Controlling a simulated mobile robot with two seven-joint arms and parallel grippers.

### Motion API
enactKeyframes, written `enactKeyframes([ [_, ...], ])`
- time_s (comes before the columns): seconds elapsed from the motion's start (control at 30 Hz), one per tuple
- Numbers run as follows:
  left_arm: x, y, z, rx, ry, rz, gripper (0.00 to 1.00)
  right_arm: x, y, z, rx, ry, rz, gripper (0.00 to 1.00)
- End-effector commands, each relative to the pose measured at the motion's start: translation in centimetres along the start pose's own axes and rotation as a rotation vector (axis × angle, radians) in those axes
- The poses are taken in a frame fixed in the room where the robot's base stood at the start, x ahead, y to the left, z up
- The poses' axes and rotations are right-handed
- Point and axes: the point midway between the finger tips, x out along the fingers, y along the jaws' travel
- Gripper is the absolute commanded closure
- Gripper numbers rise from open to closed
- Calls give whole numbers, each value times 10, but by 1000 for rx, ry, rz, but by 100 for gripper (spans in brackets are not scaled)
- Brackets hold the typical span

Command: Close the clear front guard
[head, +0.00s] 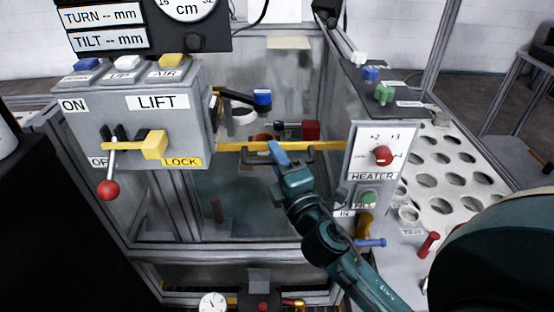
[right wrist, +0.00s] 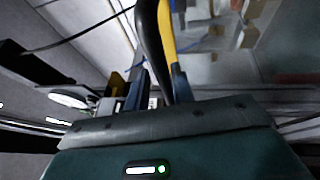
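The clear front guard (head: 255,205) is a see-through panel across the front of the machine. A yellow strip (head: 236,147) runs along its top edge, with a black bar handle (head: 305,158) in front. My right gripper (head: 278,152) is at the middle of the handle, its blue fingertips overlapping the handle and strip. In the right wrist view the black handle (right wrist: 150,45) and yellow strip (right wrist: 167,35) run down to my fingers (right wrist: 155,88). The handle appears to lie between them; whether they are closed on it is unclear. My left gripper is out of view.
A LIFT box (head: 150,102) with a red-knobbed lever (head: 108,188) stands at the left. A HEATER panel (head: 378,150) stands right of the guard. Behind the guard is a red and black part (head: 300,130). A perforated white table (head: 450,175) lies at the right.

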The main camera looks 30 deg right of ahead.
Motion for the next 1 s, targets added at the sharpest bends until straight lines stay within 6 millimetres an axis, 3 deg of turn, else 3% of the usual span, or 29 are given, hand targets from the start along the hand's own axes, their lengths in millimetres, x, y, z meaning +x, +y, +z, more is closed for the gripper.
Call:
enactKeyframes([
  [0.37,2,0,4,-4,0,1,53,-11,-3,-1,2,2,-3,79],
  [0.8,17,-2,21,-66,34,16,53,-99,-7,0,4,-1,-6,79],
  [1.0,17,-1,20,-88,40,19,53,-122,-2,0,6,-5,-2,79],
])
